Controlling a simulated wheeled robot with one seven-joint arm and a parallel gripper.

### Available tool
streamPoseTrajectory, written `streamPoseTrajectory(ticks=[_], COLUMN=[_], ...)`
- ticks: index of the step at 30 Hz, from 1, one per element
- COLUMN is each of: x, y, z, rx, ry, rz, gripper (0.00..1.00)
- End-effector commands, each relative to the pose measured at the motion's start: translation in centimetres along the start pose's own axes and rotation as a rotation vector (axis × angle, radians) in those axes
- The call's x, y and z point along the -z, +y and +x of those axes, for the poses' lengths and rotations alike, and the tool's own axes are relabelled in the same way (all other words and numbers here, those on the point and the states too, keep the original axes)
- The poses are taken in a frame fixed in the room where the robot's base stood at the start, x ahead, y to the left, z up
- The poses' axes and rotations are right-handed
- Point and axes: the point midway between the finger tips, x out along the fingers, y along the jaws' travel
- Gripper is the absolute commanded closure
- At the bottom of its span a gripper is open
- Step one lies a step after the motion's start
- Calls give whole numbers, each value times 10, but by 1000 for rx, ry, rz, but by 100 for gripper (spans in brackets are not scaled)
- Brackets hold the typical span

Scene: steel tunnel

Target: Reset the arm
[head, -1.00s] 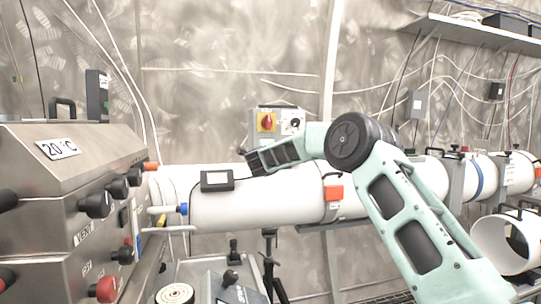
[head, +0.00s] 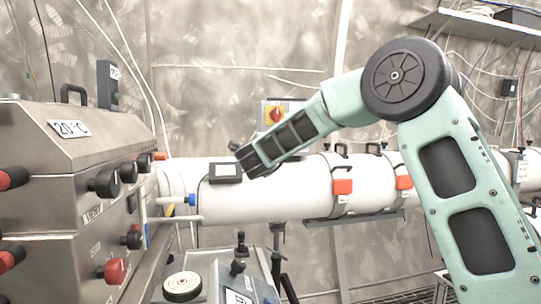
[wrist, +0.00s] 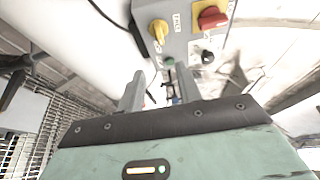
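My arm (head: 470,200) rises from the lower right in the head view, bends at a dark round joint and slopes down-left. Its dark end (head: 250,160) stands in front of the white pipe (head: 270,200); the gripper fingers cannot be made out there. In the wrist view, the two grey fingers of my gripper (wrist: 158,88) stand apart with nothing held between them. Beyond them is a grey control box (wrist: 185,40) with a yellow knob and a red-and-yellow switch.
A steel cabinet (head: 60,190) marked 20 °C, with black and red knobs, fills the left. A small box with a red switch (head: 276,113) is behind the arm. A cart (head: 225,268) stands below the pipe. A shelf (head: 480,25) hangs upper right. Grating (wrist: 35,140) shows at lower left in the wrist view.

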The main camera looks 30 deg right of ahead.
Motion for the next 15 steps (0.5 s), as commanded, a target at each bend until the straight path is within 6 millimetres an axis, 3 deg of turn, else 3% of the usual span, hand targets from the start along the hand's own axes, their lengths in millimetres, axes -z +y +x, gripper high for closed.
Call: streamPoseTrajectory(ticks=[6, 15], x=[0, 0], y=[0, 0], z=[-18, -19], rx=[0, 0], ry=[0, 0], rz=[1, 1], gripper=[65, 65])
